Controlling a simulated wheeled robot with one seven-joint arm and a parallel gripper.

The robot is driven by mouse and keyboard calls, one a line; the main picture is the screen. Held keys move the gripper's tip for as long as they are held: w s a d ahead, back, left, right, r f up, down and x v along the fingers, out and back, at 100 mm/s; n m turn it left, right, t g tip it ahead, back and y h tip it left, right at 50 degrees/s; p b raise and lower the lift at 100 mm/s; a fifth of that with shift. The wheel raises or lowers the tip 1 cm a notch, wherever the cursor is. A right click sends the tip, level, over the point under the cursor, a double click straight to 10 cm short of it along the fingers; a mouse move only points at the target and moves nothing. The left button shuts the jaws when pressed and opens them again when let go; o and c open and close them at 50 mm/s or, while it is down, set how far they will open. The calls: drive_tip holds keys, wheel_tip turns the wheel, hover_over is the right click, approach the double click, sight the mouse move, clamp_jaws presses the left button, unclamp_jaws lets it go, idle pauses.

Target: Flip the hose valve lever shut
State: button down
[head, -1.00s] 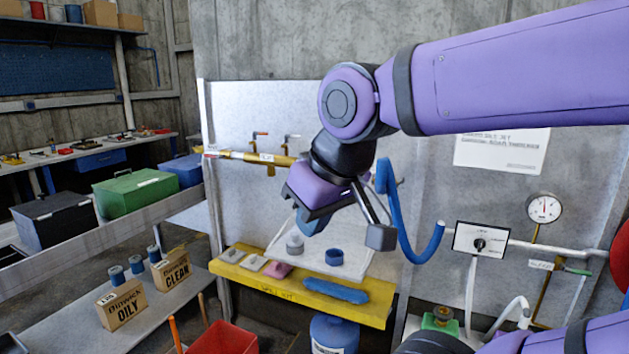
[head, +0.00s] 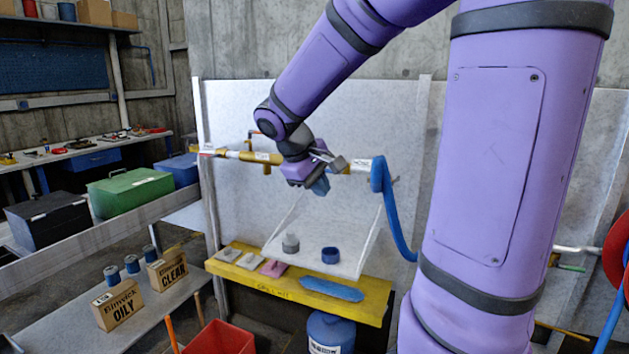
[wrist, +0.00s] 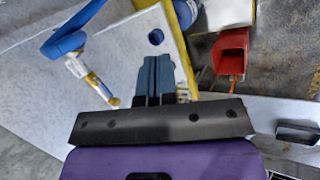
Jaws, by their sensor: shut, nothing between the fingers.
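A brass pipe (head: 232,154) runs across the white back panel, with a small orange-tipped tap lever (head: 254,133) above it. The blue hose (head: 378,180) hangs from the pipe's right end. My gripper (head: 320,186) is shut and empty, its blue fingers pointing down just in front of and below the pipe, left of the hose. In the wrist view my shut fingers (wrist: 155,65) are right of the hose (wrist: 75,38) and its brass and white fitting (wrist: 92,80). My wrist hides part of the pipe; I cannot make out the hose valve lever clearly.
A blue drum (head: 331,333) and a red bin (head: 222,338) stand lower. Boxes and bins line the left.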

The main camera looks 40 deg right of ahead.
drive_tip(key=w+d+f+n+g+h, duration=0.25)
drive_tip(key=w+d+f+h, duration=0.3)
drive_tip(key=w+d, duration=0.35)
drive_tip(key=w+d+f+n+g+h, duration=0.2)
drive_tip(key=w+d+f+n+h, duration=0.15)
drive_tip(key=w+d+h, duration=0.4)
drive_tip(key=w+d+f+n+t+h, duration=0.2)
drive_tip(key=w+d+f+n+t, duration=0.1)
drive_tip(key=w+f+n+t, duration=0.4)
drive_tip(key=w+d+f+n+t+h, duration=0.1)
drive_tip(key=w+d+f+n+t, duration=0.2)
drive_tip(key=w+f+n+t, duration=0.4)
drive_tip(key=shift+f+n+t+h, duration=0.4)
drive_tip(key=shift+n+t, duration=0.05)
drive_tip(key=shift+n, duration=0.15)
drive_tip(key=shift+d, duration=0.15)
drive_tip(key=a+r+x, duration=0.1)
drive_tip(key=r+x, duration=0.1)
drive_tip(key=x, duration=1)
drive_tip(key=shift+s+r, duration=0.3)
drive_tip(key=shift+r, duration=0.1)
